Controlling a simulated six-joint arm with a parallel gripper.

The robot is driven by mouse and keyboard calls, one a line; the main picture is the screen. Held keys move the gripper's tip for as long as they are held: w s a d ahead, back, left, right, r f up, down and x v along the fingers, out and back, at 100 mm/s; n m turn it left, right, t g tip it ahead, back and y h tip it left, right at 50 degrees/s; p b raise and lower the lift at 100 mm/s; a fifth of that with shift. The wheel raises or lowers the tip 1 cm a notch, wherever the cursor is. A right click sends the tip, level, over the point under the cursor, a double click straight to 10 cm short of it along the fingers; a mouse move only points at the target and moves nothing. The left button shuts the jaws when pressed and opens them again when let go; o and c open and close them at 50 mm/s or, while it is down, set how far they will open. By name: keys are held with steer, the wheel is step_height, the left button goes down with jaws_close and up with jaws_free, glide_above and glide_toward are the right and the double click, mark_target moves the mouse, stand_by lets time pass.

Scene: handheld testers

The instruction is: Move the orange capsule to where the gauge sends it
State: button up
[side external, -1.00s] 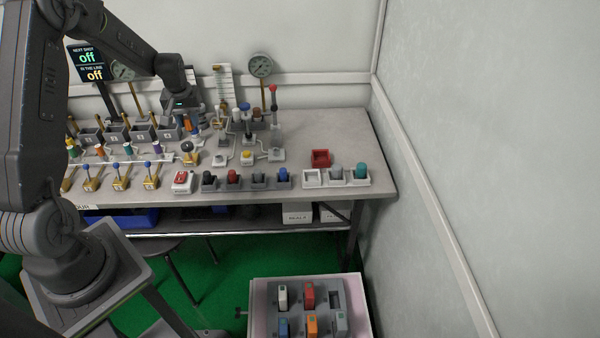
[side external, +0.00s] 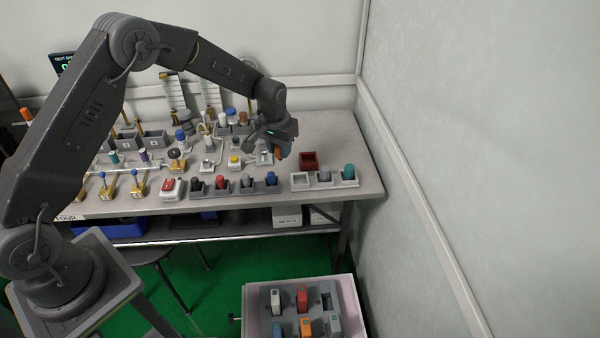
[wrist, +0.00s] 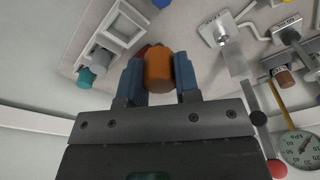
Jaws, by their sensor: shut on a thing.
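The orange capsule (wrist: 158,72) is upright between the two blue fingers of my gripper (wrist: 158,80) in the wrist view. In the side view my gripper (side external: 280,152) holds it above the right part of the bench, just left of a red bin (side external: 308,160). The capsule shows there only as a small orange patch (side external: 277,153). The round dial gauge (wrist: 300,148) is at the lower right of the wrist view; its reading is too small to tell. My arm hides most of it in the side view.
A white tray (side external: 301,181) at the bench's right front has an empty left compartment; a grey piece (side external: 324,174) and a teal piece (side external: 348,172) fill the others. Dark holders with coloured pieces stand left of it. A crate (side external: 348,295) of blocks stands below the bench.

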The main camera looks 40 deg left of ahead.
steer(key=d+f, duration=0.1)
steer(key=w+d+f, duration=0.1)
steer(key=d, duration=0.1)
steer(key=w+d+f, duration=0.1)
steer(key=d, duration=0.1)
steer(key=shift+w+f, duration=0.15)
steer(key=shift+f, duration=2)
steer(key=shift+f, duration=0.15)
steer(key=o, duration=1)
steer(key=r, duration=0.4)
steer(key=s+r, duration=0.1)
steer(key=r, duration=0.7)
steer(key=shift+s+d+r, duration=0.15)
steer(key=shift+s+r, duration=0.05)
steer(key=shift+s, duration=0.05)
